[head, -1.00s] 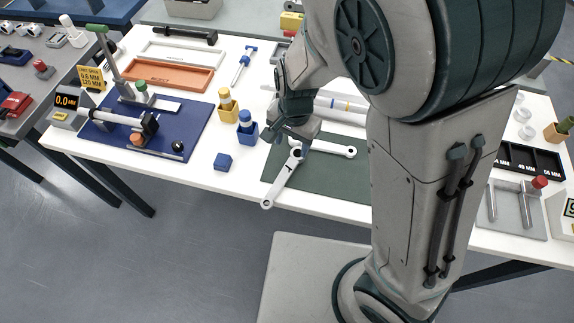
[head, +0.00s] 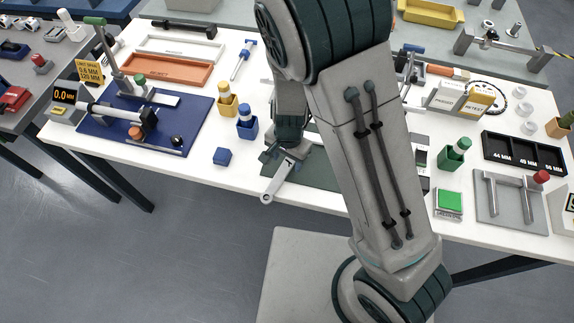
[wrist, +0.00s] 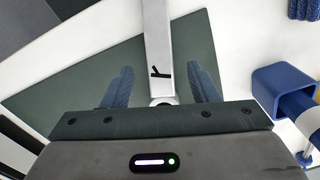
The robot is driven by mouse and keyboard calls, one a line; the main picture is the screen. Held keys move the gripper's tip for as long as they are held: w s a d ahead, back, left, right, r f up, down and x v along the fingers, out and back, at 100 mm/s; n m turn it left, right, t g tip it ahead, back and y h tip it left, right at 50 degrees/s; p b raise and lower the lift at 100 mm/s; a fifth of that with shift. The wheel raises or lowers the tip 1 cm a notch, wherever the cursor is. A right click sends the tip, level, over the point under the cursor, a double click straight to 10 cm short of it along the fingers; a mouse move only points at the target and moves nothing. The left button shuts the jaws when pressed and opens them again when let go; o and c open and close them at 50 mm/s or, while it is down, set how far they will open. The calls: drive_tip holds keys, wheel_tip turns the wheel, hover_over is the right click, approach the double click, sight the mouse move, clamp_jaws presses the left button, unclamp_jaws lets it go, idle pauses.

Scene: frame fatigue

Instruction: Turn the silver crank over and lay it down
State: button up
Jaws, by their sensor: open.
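The silver crank (head: 278,182) lies slantwise, its near end with a hole past the green mat (head: 320,173) toward the table's front edge. In the wrist view the crank (wrist: 157,35) runs between the spread blue-grey fingers and bears a dark Y-shaped mark. My gripper (head: 287,160) is over the crank's far part in the head view. In the wrist view my gripper (wrist: 158,75) is open, a finger on each side of the crank with gaps between. The crank's far end is partly hidden by my gripper.
A blue block (head: 222,156) and a blue holder (head: 247,130) stand left of the mat; the holder also shows in the wrist view (wrist: 283,88). A green holder (head: 453,155) and a green-topped box (head: 449,202) are on the right. White table left of the mat is partly clear.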

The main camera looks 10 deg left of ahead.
drive_tip(key=shift+f, duration=1.3)
clamp_jaws()
drive_tip(key=shift+r, duration=0.1)
drive_tip(key=shift+w+a+r, duration=0.1)
drive_tip(key=shift+r, duration=0.3)
drive_tip(key=r, duration=0.3)
drive_tip(key=shift+d+r, duration=0.3)
drive_tip(key=s+d+r, duration=0.3)
drive_tip(key=d+r, duration=0.3)
drive_tip(key=d, duration=0.4)
drive_tip(key=shift+s+d+r, duration=0.25)
drive_tip(key=shift+d, duration=0.1)
